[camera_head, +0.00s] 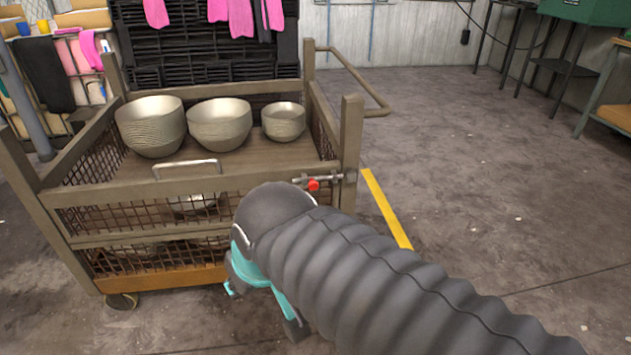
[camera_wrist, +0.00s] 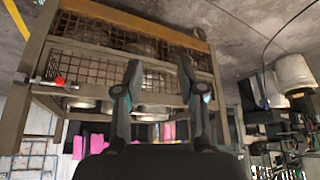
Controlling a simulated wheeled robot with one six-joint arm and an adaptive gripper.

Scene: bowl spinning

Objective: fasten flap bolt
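The flap bolt (camera_head: 325,179) is a thin metal rod with a red knob (camera_head: 313,185), at the top right corner of the cart's front flap (camera_head: 120,213), beside the right post. The flap is mesh in a brown frame and stands upright. I cannot tell whether the rod enters the post. The bolt also shows at left in the wrist view (camera_wrist: 42,82), where the picture is upside down. My gripper (camera_wrist: 160,68) is open and empty, its two fingers apart in front of the mesh. In the head view my arm hides part of the flap's lower right.
Stacks of pale bowls (camera_head: 150,125) stand on the cart's wooden shelf. A handle (camera_head: 187,163) sits on the flap's top rail. A yellow floor line (camera_head: 388,210) runs right of the cart. The floor at right is clear. Pink gloves (camera_head: 241,15) hang behind.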

